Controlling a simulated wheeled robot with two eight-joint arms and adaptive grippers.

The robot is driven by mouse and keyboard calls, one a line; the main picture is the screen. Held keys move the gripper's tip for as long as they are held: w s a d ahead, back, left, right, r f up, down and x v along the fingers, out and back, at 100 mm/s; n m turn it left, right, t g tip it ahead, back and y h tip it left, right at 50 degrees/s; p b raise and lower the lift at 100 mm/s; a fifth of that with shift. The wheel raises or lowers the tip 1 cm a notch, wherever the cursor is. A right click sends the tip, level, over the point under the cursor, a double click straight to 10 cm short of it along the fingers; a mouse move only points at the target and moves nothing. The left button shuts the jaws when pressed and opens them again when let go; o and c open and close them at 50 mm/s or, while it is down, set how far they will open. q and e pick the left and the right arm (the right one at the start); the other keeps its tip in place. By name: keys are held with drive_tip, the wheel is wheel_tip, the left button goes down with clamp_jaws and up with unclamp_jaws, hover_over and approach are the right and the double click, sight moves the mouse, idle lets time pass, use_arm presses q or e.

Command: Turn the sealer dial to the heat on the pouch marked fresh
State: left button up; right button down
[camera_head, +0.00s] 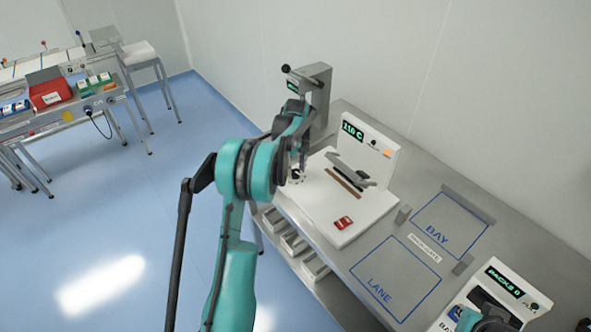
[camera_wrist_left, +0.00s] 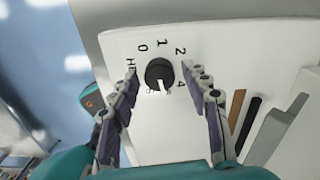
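The sealer (camera_head: 377,153) is a white machine on the grey bench with a lit green display, apparently 110 C. In the left wrist view, its round black dial (camera_wrist_left: 160,74) sits on a white panel marked 0, 1, 2, 4 and other partly hidden marks. A pale line shows on the knob's lower part. My left gripper (camera_wrist_left: 163,115) is open, with one finger on each side of the dial; contact is not clear. In the head view, my left gripper (camera_head: 297,172) is at the sealer's left side, and its arm hides the dial. A small red packet (camera_head: 343,222) lies on the sealer's base; its marking is unreadable.
A grey post-like machine (camera_head: 318,90) stands behind the sealer. Blue-outlined areas marked BAY (camera_head: 437,240) and LANE (camera_head: 380,292) are clear. A white unit with a green display (camera_head: 506,280) is at bottom right, partly covered by a teal and dark part of my right arm.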

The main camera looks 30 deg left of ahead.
sight(297, 172)
use_arm(q)
wheel_tip(297, 172, up, 12)
idle(0.7)
drive_tip(key=shift+w, duration=0.1)
drive_tip(key=s+d+r+n+t+b, duration=0.3)
drive_tip(key=s+d+r+n+t, duration=0.15)
drive_tip(key=s+d+n, duration=0.8)
drive_tip(key=s+d+f+n+t+b, duration=0.1)
drive_tip(key=s+d+f+n, duration=0.3)
drive_tip(key=s, duration=0.4)
drive_tip(key=s+d+f+n+t+b, duration=0.1)
drive_tip(key=s+d+f+n, duration=0.3)
drive_tip(key=s, duration=0.5)
drive_tip(key=shift+d+f+n+t, duration=0.35)
drive_tip(key=shift+d+f+t, duration=0.1)
